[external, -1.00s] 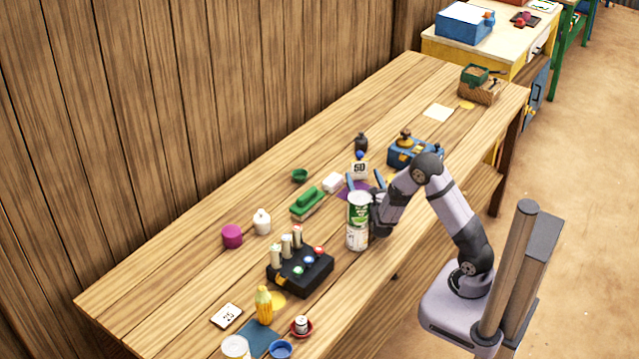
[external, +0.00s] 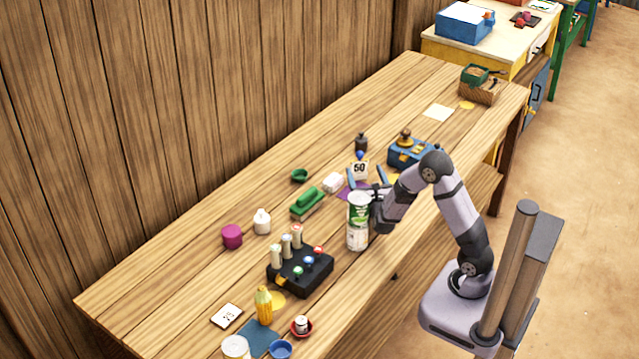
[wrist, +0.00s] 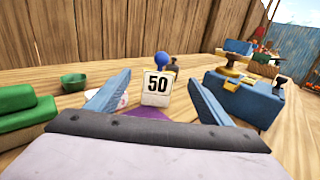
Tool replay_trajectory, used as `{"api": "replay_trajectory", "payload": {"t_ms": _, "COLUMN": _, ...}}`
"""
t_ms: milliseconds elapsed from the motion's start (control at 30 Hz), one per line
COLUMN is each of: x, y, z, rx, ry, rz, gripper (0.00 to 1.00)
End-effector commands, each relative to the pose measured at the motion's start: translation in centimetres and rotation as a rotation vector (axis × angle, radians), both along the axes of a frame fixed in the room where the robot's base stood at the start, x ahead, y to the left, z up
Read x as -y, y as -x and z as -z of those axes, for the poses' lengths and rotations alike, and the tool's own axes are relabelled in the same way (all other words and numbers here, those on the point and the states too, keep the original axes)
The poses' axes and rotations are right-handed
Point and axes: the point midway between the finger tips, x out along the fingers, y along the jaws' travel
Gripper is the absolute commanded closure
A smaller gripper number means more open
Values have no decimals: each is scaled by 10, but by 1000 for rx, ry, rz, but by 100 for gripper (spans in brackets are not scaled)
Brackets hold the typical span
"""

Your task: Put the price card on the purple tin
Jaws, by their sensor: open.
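The price card (external: 360,170), white with a black "50" and a blue knob on top, stands upright toward the far side of the table. In the wrist view the card (wrist: 157,86) appears between the fingertips, a little beyond them. My gripper (external: 367,177) is open and empty, low over the table and facing the card; its two blue fingers (wrist: 158,80) are spread on either side. The purple tin (external: 232,237), a short magenta cylinder, stands toward the left of the table near the wall side, well away from my gripper. It is not seen in the wrist view.
Stacked cans (external: 358,220) stand close beside my gripper. A blue box (external: 408,153) is to the right. A black rack (external: 300,270) stands nearer.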

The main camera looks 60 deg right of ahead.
Motion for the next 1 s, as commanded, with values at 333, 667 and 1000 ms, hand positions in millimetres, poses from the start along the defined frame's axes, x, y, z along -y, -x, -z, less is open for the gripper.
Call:
{"api": "replay_trajectory", "payload": {"t_ms": 333, "x": 21, "y": -21, "z": -41, "rx": 4, "ry": -3, "rz": 6, "gripper": 27}}
{"api": "replay_trajectory", "payload": {"t_ms": 667, "x": 32, "y": -34, "z": -6, "rx": -6, "ry": 1, "rz": -1, "gripper": 27}}
{"api": "replay_trajectory", "payload": {"t_ms": 1000, "x": 37, "y": -38, "z": 2, "rx": -1, "ry": 0, "rz": 1, "gripper": 27}}
